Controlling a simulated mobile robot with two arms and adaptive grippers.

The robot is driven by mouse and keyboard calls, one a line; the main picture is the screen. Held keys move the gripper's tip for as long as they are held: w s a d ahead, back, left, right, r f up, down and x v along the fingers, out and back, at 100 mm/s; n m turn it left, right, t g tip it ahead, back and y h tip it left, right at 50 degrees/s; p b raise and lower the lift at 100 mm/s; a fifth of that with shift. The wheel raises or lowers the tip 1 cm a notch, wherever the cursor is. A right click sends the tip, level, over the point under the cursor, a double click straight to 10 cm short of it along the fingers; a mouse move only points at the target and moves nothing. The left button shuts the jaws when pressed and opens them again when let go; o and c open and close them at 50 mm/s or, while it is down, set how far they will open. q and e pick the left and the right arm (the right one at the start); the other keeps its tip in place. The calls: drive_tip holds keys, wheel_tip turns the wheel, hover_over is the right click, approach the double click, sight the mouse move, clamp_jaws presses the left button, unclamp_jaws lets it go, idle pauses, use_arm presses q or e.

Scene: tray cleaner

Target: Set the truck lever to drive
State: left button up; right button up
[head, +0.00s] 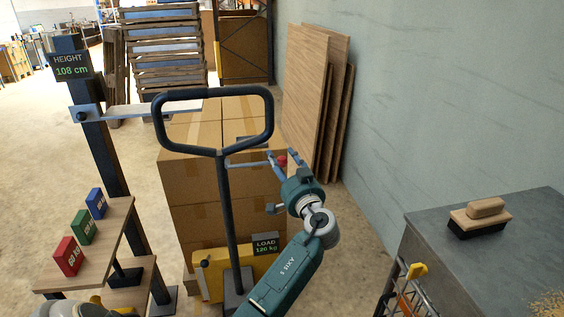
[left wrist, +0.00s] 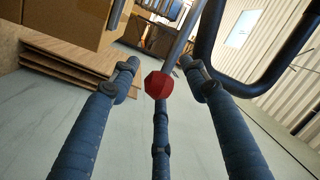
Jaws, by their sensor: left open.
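The pallet truck's lever (head: 248,163) is a thin grey rod running right from the black handle post to a red knob (head: 282,160). In the left wrist view the red knob (left wrist: 160,86) shows in the middle, with the grey rod (left wrist: 178,45) behind it. My left gripper (head: 281,154) is open, its fingers spread around the knob. In the left wrist view the fingertips (left wrist: 160,66) lie on both sides of the knob; a third finger is below it. I cannot tell whether any finger touches it. My right gripper is not in view.
The black loop handle (head: 220,153) rises beside the lever, left of my gripper. Stacked cardboard boxes (head: 190,205) stand behind. Wooden boards (head: 305,95) lean on the wall. A grey table (head: 440,235) with a brush (head: 480,216) is at right. A height post (head: 105,165) is at left.

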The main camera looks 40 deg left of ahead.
use_arm(q)
drive_tip(key=shift+s+d+f, duration=0.1)
drive_tip(key=shift+s+d, duration=0.1)
drive_tip(key=shift+d, duration=0.15)
drive_tip(key=r+v, duration=0.1)
drive_tip(key=v, duration=1)
drive_tip(key=shift+s+f, duration=0.15)
drive_tip(key=shift+f, duration=0.2)
